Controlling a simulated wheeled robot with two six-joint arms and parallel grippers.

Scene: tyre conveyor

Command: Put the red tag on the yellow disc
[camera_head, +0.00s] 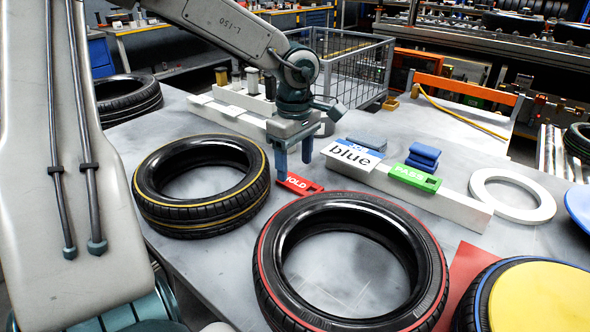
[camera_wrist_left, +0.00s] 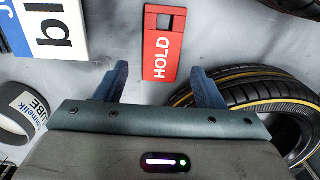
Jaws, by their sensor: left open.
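The red tag (camera_head: 300,184), marked HOLD, lies on the grey table between the yellow-striped tyre and the white bar. It shows in the left wrist view (camera_wrist_left: 160,55), with a rectangular hole at one end. My left gripper (camera_head: 294,160) points down above the tag, fingers apart and empty. In the wrist view the tag's near end lies between the fingertips (camera_wrist_left: 160,84); I cannot tell the exact height gap. The yellow disc (camera_head: 540,297) lies at the lower right on a blue-striped tyre, cut by the frame edge. My right gripper is not in view.
A yellow-striped tyre (camera_head: 153,210) and red-striped tyre (camera_head: 430,262) lie near the tag. The white bar (camera_head: 455,208) bears a blue label card (camera_head: 350,157) and green PASS tag (camera_head: 414,177). A white ring (camera_head: 540,206) lies at right. A wire basket (camera_head: 350,75) stands behind.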

